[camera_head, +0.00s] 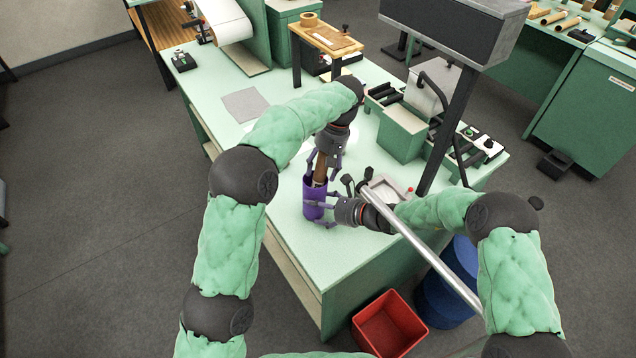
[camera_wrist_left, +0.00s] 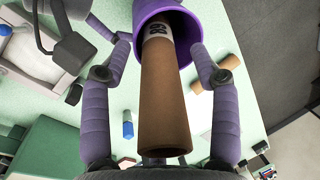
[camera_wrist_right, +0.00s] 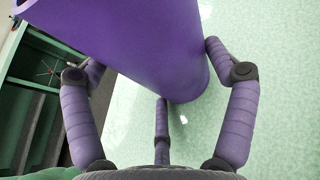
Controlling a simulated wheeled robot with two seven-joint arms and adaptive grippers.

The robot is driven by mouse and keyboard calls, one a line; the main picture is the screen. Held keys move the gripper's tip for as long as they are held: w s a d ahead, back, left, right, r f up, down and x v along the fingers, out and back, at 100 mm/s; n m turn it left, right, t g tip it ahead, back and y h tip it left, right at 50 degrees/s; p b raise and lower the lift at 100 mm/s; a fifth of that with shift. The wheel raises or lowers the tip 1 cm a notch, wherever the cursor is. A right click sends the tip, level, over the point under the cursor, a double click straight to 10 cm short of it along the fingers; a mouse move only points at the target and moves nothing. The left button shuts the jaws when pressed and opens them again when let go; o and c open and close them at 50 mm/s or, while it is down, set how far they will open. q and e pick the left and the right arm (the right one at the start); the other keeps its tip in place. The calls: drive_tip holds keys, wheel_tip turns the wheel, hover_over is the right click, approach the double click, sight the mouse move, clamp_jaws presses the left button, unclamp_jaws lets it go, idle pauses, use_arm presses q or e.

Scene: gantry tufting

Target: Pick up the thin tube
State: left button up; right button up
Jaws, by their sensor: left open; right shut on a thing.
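The thin tube is a brown cardboard tube (camera_head: 320,167) with a printed white label band. It stands in a purple cup (camera_head: 310,190), its upper part sticking out; it also shows in the left wrist view (camera_wrist_left: 165,105). My left gripper (camera_head: 326,166) comes down from above, open, its fingers on either side of the tube and apart from it near the cup's rim. My right gripper (camera_head: 316,206) is shut on the purple cup from the side; the cup fills the top of the right wrist view (camera_wrist_right: 125,40). The tube's lower end is hidden inside the cup.
A grey metal bar (camera_head: 425,250) crosses in front at the right. Green machine boxes (camera_head: 402,132) and a dark post stand behind right. A red bin (camera_head: 388,322) and blue drum (camera_head: 447,285) are on the floor.

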use_arm(q)
clamp_jaws()
use_arm(e)
drive_tip(key=shift+s+f, duration=0.15)
use_arm(q)
drive_tip(key=shift+r, duration=0.1)
drive_tip(key=v, duration=0.3)
drive_tip(key=a+v, duration=0.1)
drive_tip(key=v, duration=0.2)
drive_tip(key=a+v, duration=0.1)
drive_tip(key=v, duration=0.2)
drive_tip(key=shift+s+r, duration=0.4)
drive_tip(key=shift+r, duration=0.2)
use_arm(e)
drive_tip(key=o, duration=1)
